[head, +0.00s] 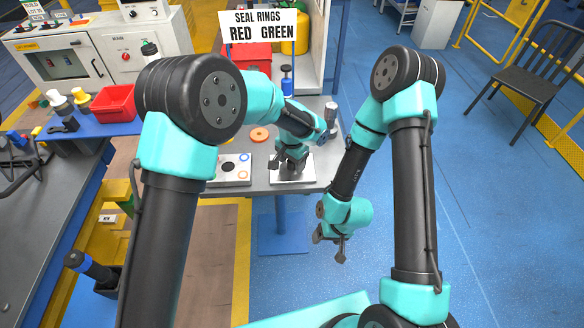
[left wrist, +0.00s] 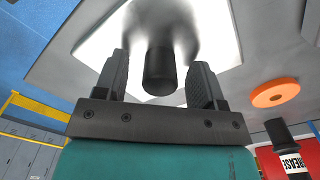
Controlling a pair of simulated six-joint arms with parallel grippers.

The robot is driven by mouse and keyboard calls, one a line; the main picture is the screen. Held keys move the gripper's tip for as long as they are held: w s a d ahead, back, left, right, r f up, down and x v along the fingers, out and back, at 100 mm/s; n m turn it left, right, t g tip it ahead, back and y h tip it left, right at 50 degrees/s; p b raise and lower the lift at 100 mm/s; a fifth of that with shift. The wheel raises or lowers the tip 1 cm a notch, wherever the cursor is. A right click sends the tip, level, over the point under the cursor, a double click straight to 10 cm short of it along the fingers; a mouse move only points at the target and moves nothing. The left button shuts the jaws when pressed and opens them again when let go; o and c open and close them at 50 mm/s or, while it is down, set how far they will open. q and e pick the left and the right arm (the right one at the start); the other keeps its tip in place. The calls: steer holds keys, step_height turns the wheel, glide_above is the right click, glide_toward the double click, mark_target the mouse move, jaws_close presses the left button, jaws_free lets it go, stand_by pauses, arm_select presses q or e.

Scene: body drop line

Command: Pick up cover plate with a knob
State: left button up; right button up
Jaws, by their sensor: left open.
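The cover plate (left wrist: 90,50) is a pale square plate with a dark cylindrical knob (left wrist: 160,72) standing up from its middle. In the head view the plate (head: 279,177) lies on the grey table, partly hidden by my left gripper (head: 290,160). In the left wrist view my left gripper (left wrist: 165,82) is open, with one finger on each side of the knob. Gaps show between the knob and both fingers. My right gripper (head: 330,244) is open and empty, hanging in the air off the table's front right edge.
A metal plate (head: 225,173) with a dark hole and small coloured rings lies left of the cover plate. An orange ring (head: 259,135) lies behind it. A dark bottle labelled grease (left wrist: 290,150) and a red bin (head: 250,56) stand farther back. A small upright tool (head: 331,112) stands at the right edge.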

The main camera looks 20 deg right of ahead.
arm_select(q)
steer(key=shift+f, duration=0.25)
steer(key=shift+c, duration=0.4)
steer(key=c, duration=1)
steer(key=shift+r, duration=0.1)
step_height(320, 180, up, 10)
steer(key=shift+f, duration=0.1)
stand_by(0.4)
